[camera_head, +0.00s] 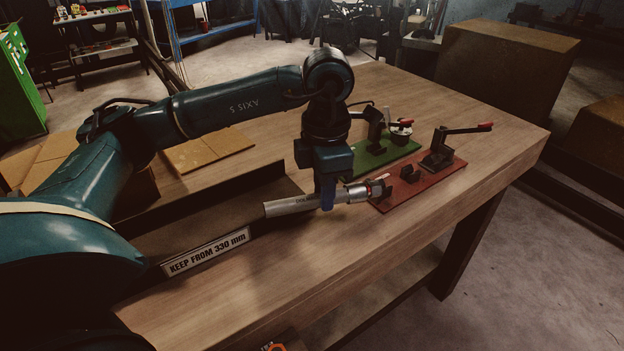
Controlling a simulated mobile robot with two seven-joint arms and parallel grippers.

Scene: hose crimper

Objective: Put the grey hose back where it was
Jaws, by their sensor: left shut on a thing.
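The grey hose (290,206) is a light grey tube with a metal fitting and a red mark at its right end. My left gripper (327,197) is shut on it and holds it roughly level, close to the front edge of the red plate. The hose's right end is beside the red plate (425,183); I cannot tell whether they touch. My right gripper is not in view.
The red plate carries a clamp with a red-tipped lever (462,131). A green plate (383,153) with another clamp sits behind it. Flat cardboard (208,151) lies at the back left. The table (330,270) is clear in front. Large boxes (506,75) stand beyond it.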

